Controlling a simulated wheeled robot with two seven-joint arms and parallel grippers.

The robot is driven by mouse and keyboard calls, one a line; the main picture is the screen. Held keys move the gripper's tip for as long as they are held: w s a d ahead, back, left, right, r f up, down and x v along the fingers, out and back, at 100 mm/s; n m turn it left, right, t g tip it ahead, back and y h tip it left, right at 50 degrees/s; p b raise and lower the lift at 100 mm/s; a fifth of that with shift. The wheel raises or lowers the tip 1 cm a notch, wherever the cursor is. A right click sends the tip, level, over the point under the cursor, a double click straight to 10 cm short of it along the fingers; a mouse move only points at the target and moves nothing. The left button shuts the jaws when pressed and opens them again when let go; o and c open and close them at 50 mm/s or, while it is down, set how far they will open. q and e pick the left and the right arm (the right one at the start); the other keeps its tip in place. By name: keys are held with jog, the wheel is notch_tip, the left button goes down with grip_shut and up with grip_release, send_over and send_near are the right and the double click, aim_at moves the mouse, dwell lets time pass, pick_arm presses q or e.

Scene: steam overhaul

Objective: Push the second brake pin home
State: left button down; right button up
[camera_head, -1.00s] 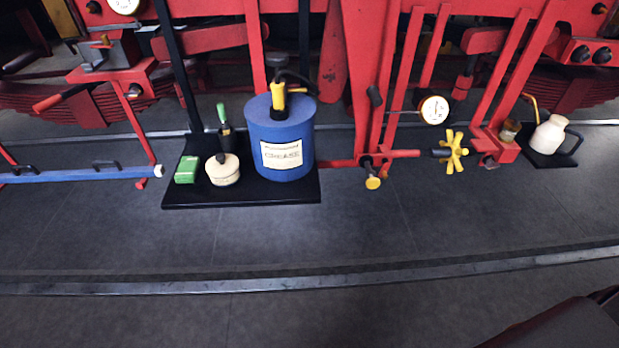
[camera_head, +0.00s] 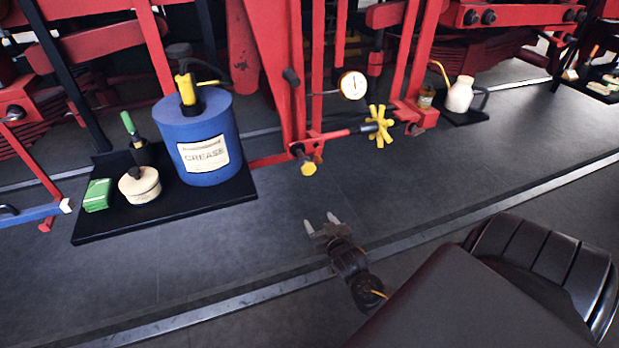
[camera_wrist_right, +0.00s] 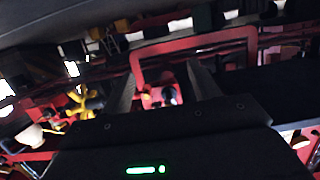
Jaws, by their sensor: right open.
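A yellow-headed part, which looks like a pin (camera_head: 308,169), sticks out of the lower end of a red upright of the brake gear (camera_head: 310,140). I cannot tell how deep it sits, nor which pin is the second one. My right gripper (camera_head: 321,219) is open and empty, held over the dark floor in front of and below the yellow head, apart from it. In the right wrist view both fingers (camera_wrist_right: 160,78) are spread, with red parts beyond them. My left gripper is out of view.
A yellow handwheel (camera_head: 379,126) and a dial gauge (camera_head: 353,85) are right of the pin. A black tray (camera_head: 220,203) holds a blue grease drum (camera_head: 200,115), a pale pot (camera_head: 139,184) and a green box (camera_head: 97,195). A metal rail (camera_head: 210,307) crosses the clear floor.

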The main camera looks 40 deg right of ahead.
aim_at(310, 170)
notch_tip(310, 170, up, 12)
jog(key=m+t+h, duration=0.1)
jog(key=m+t, duration=0.1)
jog(key=t, duration=0.1)
jog(key=x, duration=1.1)
jog(key=shift+w+d, duration=0.15)
jog(key=shift+d, duration=0.35)
jog(key=shift+c, duration=0.4)
grip_shut()
jog(key=b+x, duration=0.1)
jog(key=x, duration=0.4)
jog(key=shift+w, duration=0.1)
jog(key=shift+w+d, duration=0.15)
jog(key=shift+r, duration=0.2)
